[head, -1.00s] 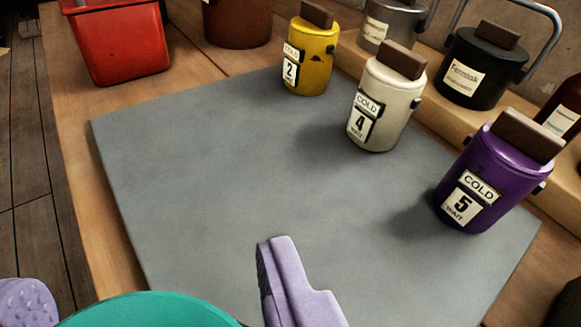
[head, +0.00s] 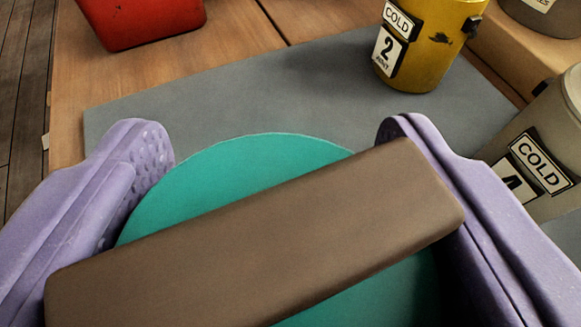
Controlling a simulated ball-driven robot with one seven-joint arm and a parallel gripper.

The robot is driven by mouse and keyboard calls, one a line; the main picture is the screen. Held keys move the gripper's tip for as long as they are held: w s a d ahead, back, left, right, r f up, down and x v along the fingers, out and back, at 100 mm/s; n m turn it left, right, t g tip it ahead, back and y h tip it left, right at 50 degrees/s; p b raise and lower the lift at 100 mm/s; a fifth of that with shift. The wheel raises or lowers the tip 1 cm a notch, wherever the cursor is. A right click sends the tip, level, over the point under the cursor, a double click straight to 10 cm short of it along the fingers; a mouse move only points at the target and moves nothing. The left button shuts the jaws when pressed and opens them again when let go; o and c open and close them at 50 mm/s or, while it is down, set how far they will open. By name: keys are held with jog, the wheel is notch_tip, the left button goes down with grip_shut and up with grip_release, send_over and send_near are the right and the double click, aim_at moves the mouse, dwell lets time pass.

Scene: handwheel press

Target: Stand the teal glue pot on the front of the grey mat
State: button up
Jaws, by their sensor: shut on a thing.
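The teal glue pot (head: 240,165) is seen from above, close to the camera, with a broad brown bar (head: 270,235) across its round teal lid. My gripper (head: 272,140) has one lavender finger on each side and is shut on the pot, the bar spanning between the fingers. The pot's body and base are hidden below the lid, so I cannot tell whether it touches anything beneath. The grey mat (head: 290,105) shows behind the pot, its far left corner in view; its front is hidden.
A yellow pot labelled 2 (head: 435,45) stands at the mat's far right. A cream pot marked COLD (head: 570,140) is close on the right, near my right finger. A red container (head: 145,20) is at the back left on the wooden table (head: 225,50). The mat's far left is clear.

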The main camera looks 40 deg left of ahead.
notch_tip(320, 180, down, 3)
jog(key=shift+r+b, duration=0.1)
jog(key=shift+b, duration=0.25)
jog(key=shift+r, duration=0.1)
jog(key=o, duration=1.3)
jog(key=shift+s, duration=0.1)
jog(key=shift+o, duration=0.2)
